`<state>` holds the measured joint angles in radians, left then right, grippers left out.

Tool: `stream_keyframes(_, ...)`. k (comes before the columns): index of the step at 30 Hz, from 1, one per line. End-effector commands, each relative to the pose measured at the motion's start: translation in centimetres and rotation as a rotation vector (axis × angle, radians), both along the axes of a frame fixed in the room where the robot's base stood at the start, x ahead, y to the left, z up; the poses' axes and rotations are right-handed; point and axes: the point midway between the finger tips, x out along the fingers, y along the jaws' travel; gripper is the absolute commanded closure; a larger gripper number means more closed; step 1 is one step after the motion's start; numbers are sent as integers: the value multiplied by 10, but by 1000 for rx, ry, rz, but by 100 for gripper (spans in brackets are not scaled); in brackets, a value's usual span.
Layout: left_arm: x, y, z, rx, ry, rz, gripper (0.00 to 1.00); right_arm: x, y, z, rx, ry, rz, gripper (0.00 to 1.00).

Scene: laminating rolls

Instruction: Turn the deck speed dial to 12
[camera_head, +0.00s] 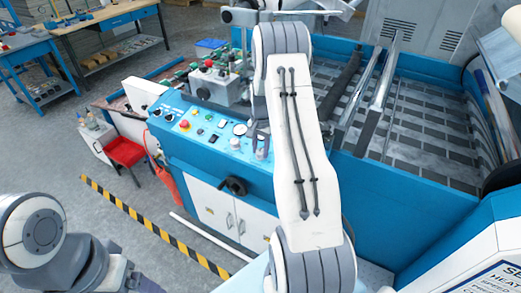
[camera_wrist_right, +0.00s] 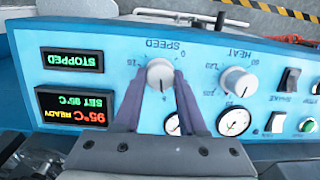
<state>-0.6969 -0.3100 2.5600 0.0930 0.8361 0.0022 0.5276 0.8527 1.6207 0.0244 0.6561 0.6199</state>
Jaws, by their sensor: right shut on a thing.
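The speed dial (camera_wrist_right: 160,74) is a pale round knob on the blue control panel (camera_wrist_right: 222,57), shown upside down in the right wrist view. The fingers of my right gripper (camera_wrist_right: 161,88) are shut on it, one on each side. The printed scale around it is partly covered, and I cannot read its exact setting. In the head view my right gripper (camera_head: 261,142) reaches down to the right end of the panel. Part of my left arm shows at the lower left, with its gripper out of view.
The heat knob (camera_wrist_right: 237,81) and a round gauge (camera_wrist_right: 233,121) sit close beside the dial. Displays read STOPPED (camera_wrist_right: 73,60) and 95°C READY (camera_wrist_right: 73,106). Switches line the panel further along. A red stool (camera_head: 124,152) stands on the floor left of the machine.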

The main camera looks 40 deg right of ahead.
Motion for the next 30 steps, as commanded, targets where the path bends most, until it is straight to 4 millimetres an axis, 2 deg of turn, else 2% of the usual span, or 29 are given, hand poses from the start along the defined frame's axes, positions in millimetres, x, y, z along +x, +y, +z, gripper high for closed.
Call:
stream_keyframes(15, 0, 0, -14, 0, 0, -1, 18, -2, 0, 0, 37, -91, -440, 100)
stream_keyframes(30, 0, 0, -11, 0, 0, -1, 18, -4, 0, 1, 69, -168, -815, 100)
